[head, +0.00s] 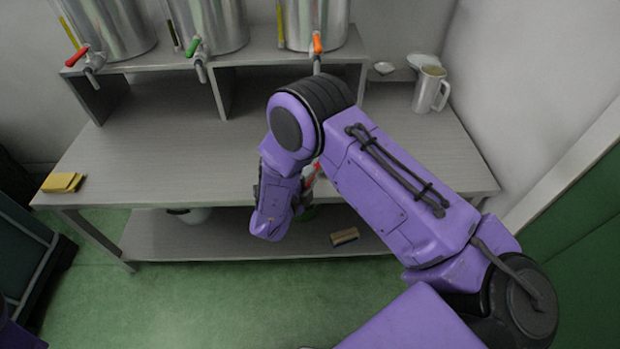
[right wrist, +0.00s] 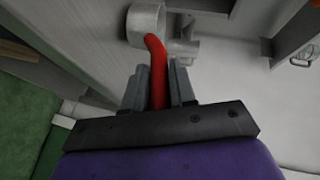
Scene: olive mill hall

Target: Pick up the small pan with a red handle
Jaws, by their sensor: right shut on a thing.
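The small pan (right wrist: 146,22) is a pale metal vessel with a curved red handle (right wrist: 157,62), at the top of the right wrist view. My right gripper (right wrist: 160,88) is shut on this handle, one grey finger on each side. In the head view, a bit of the red handle (head: 312,174) shows beside my right gripper (head: 301,190), at the bench's front edge. My own arm hides the rest of the pan there. I cannot tell whether the pan touches the bench. My left gripper is not in view.
Steel tanks with taps stand on the raised shelf behind. A metal jug (head: 428,90) stands back right. Yellow sponges (head: 62,182) lie far left.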

